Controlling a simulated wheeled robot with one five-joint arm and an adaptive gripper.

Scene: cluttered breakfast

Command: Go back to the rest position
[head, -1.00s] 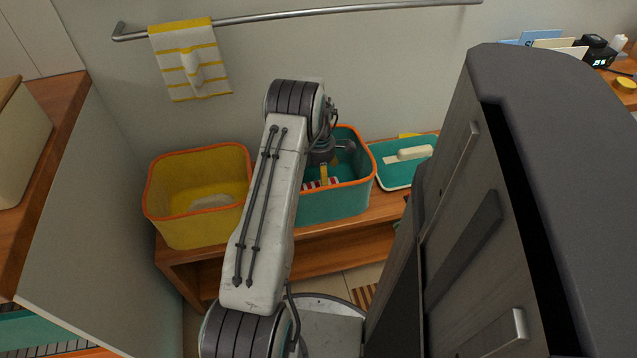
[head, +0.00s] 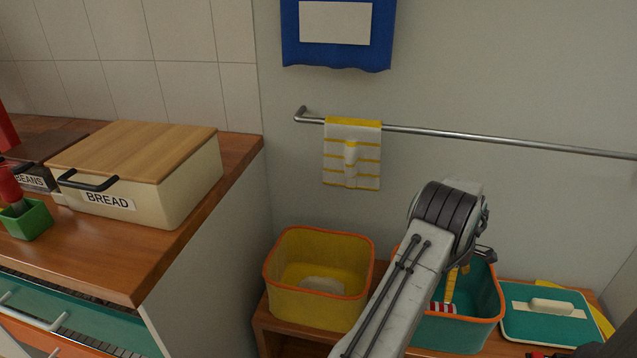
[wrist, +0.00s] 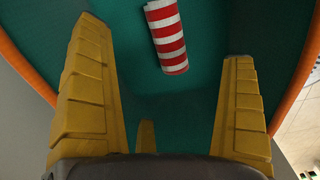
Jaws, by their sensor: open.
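My gripper (wrist: 162,75) is open and empty, with its yellow fingers spread inside the teal bin (wrist: 200,100). A red-and-white striped cylinder (wrist: 168,38) lies in the bin beyond the fingertips, apart from them. In the head view the teal bin (head: 484,322) has an orange rim and stands on a wooden bench. My arm comes from below and bends down over it. One yellow finger of my gripper (head: 450,285) shows there. The striped cylinder (head: 442,308) is partly hidden by my arm.
A yellow bin (head: 310,305) with something pale inside stands left of the teal bin. A teal lidded box (head: 550,318) is at its right. A metal rail (head: 480,136) with a striped towel (head: 352,160) runs above. The counter (head: 120,260) at left holds a bread box (head: 145,185).

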